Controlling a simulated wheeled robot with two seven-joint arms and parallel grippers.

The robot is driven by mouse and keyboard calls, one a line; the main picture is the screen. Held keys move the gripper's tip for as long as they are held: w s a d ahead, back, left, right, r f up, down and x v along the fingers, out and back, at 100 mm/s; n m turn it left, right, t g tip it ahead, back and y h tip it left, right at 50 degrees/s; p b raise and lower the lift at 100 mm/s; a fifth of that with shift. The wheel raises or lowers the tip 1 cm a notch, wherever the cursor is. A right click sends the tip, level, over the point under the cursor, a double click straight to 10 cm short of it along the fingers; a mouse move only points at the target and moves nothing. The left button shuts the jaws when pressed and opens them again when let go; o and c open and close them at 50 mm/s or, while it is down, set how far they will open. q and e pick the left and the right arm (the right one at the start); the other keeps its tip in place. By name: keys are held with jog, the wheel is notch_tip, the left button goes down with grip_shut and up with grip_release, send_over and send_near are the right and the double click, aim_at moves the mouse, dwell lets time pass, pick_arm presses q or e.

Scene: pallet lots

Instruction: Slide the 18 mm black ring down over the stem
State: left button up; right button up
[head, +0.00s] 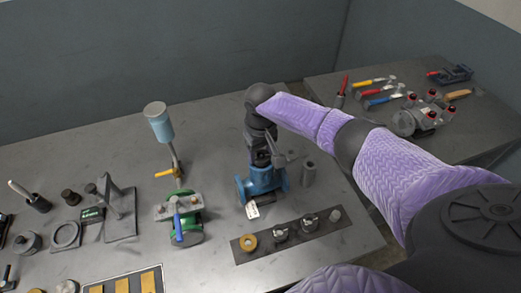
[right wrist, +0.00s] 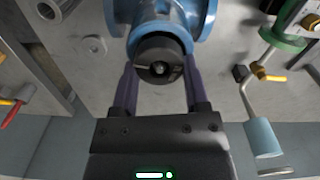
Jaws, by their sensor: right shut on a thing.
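A blue valve (head: 265,183) stands on the grey bench below my right gripper (head: 262,152); its blue flanged body (right wrist: 198,18) also shows in the right wrist view. My right gripper is shut on the black ring (right wrist: 152,43), with one finger on each side of it. The stem (right wrist: 161,68) shows as a small bright tip in the middle of the dark round opening, so the ring appears to be around it. How far down the ring sits is hard to tell. In the head view the gripper hides most of the ring and stem. My left gripper is not in view.
A dark mat (head: 262,254) with a brass ring (head: 248,242) and small metal parts lies in front of the valve. A grey cylinder (head: 308,173) stands close to its right. A green valve (head: 184,228) and a blue-topped lamp (head: 159,121) are to its left.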

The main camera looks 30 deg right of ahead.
jog(key=o, duration=1.3)
jog(key=shift+o, duration=0.2)
notch_tip(320, 180, up, 4)
jog(key=p, duration=0.5)
jog(key=shift+r, duration=0.25)
notch_tip(320, 180, up, 3)
jog(key=p, duration=0.3)
jog(key=shift+f, duration=0.3)
